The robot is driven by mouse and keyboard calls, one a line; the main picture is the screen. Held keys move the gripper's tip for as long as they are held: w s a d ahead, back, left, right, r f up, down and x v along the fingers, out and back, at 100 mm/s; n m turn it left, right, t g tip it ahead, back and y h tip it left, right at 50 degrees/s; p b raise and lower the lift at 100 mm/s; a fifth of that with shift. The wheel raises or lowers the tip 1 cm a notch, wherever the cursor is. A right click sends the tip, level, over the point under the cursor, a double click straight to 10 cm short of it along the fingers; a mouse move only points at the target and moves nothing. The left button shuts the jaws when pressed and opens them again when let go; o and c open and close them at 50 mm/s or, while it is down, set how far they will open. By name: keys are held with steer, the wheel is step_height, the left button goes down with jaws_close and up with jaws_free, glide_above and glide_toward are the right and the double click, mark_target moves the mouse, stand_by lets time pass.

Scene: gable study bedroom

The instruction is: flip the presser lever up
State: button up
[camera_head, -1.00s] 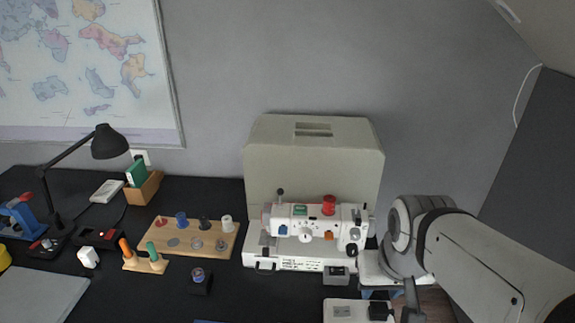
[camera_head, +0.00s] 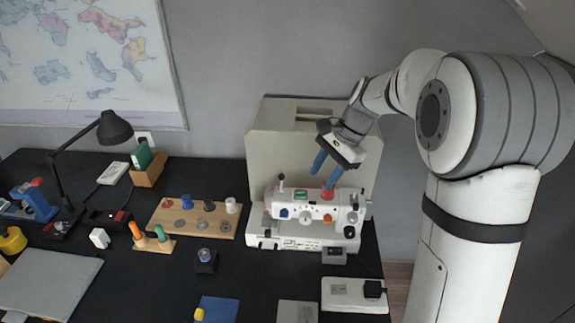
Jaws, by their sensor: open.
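A white sewing machine (camera_head: 338,208) stands at the back right of the black table, in front of a beige hard case. A red spool (camera_head: 327,193) sits on its top, and a dark-tipped post (camera_head: 281,180) rises at its left end. I cannot tell the presser lever apart from the machine's other small parts. My gripper (camera_head: 326,172) is open, with blue fingers pointing down above the machine's top, close to the red spool. One finger overlaps the spool in the picture; whether they touch is unclear. Nothing shows between the fingers.
The beige case (camera_head: 270,130) stands right behind the machine. A wooden spool board (camera_head: 185,222) lies to its left, and a black lamp (camera_head: 115,130) stands farther left. A white power block (camera_head: 340,290) lies in front.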

steer(key=w+a+f+m+g+y+p, duration=0.1)
steer(key=w+a+f+m+y+p, duration=0.15)
steer(key=w, duration=0.55)
steer(key=m+g+y+p, duration=0.1)
steer(key=m+y+p, duration=0.1)
steer(key=m, duration=0.3)
glide_toward(282, 176)
step_height(282, 176, down, 3)
steer(key=a, duration=0.2)
steer(key=shift+n+h, duration=0.25)
steer(key=p+x, duration=0.1)
steer(key=x, duration=0.6)
steer(key=shift+s+a+r, duration=0.1)
steer(key=shift+s+a, duration=0.05)
